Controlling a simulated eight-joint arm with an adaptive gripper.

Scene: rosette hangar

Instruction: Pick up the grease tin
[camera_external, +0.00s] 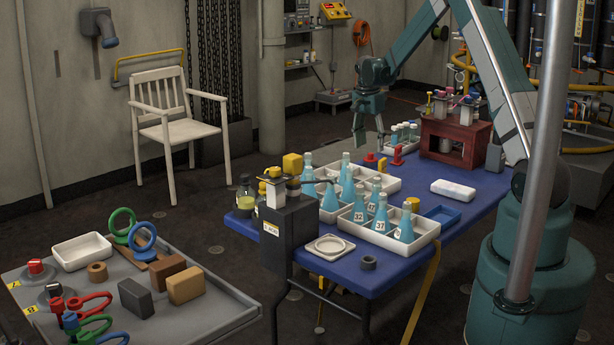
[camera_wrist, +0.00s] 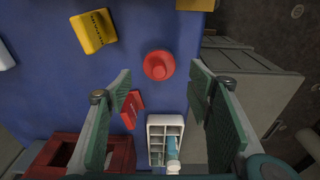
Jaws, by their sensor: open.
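My gripper (camera_external: 361,135) is open and empty, pointing down above the far left edge of the blue table. In the wrist view its fingers (camera_wrist: 160,92) stand wide apart. No label reads as grease tin, so I cannot tell for sure which thing it is. A round red thing with a raised top (camera_wrist: 159,65) stands on the table just beyond the fingertips, centred between them; a red knobbed thing (camera_external: 397,154) shows in the external view. A yellow block-like thing with dark marks (camera_wrist: 93,31) lies farther left. A grey can (camera_external: 446,146) sits in the dark red cabinet.
A white vial rack (camera_wrist: 156,124) and a small red box (camera_wrist: 131,108) lie near the fingers. The dark red cabinet (camera_external: 428,137) stands right of my gripper. Trays of blue flasks (camera_external: 380,222) fill the front. The blue table (camera_external: 470,192) has bare room at right.

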